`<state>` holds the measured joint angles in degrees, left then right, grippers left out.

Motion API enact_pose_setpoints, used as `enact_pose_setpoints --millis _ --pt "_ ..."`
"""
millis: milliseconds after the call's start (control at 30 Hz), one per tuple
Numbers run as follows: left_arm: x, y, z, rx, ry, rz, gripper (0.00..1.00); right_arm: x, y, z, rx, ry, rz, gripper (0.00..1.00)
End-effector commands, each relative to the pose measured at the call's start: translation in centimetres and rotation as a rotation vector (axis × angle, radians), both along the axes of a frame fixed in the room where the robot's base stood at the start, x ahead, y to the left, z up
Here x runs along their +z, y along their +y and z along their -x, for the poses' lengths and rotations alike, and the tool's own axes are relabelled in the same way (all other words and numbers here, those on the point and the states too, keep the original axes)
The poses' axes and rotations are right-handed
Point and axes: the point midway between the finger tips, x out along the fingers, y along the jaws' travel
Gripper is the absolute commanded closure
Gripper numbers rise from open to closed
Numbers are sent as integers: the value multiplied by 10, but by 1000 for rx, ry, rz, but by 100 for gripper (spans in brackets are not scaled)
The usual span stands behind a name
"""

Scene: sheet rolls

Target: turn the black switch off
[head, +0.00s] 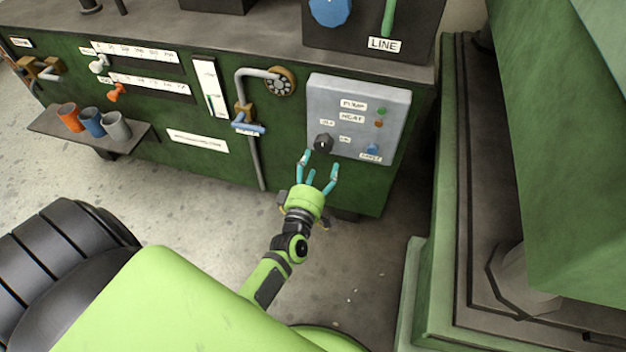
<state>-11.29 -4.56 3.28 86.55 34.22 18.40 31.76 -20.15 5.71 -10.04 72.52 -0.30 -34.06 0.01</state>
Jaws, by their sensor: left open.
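The black switch (323,143) is a round dark knob low on the left of a light grey control panel (385,103). Small labels sit beside the knob, too small to read surely. My left gripper (320,162) is open, with its teal fingers spread just below the knob. One fingertip is close under the knob; I cannot tell whether it touches. The gripper holds nothing. My right gripper is not in view.
The panel also carries a green light (382,111), an orange light (379,124) and a blue button (372,149). A bent grey pipe (253,150) with a blue-handled valve (248,128) runs left of the panel. A large green machine (560,150) stands close on the right.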

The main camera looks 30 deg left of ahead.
Motion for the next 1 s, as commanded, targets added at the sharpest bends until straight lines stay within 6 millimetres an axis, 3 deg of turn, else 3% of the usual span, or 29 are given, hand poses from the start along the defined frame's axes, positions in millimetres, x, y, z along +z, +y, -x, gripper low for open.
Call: enact_pose_setpoints --millis 100,300,1000 --pt "-1 -6 23 -1 2 0 28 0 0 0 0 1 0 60" --pt "-1 -12 42 -1 1 1 28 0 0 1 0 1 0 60" --pt "0 -13 45 -1 1 1 28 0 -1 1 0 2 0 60"
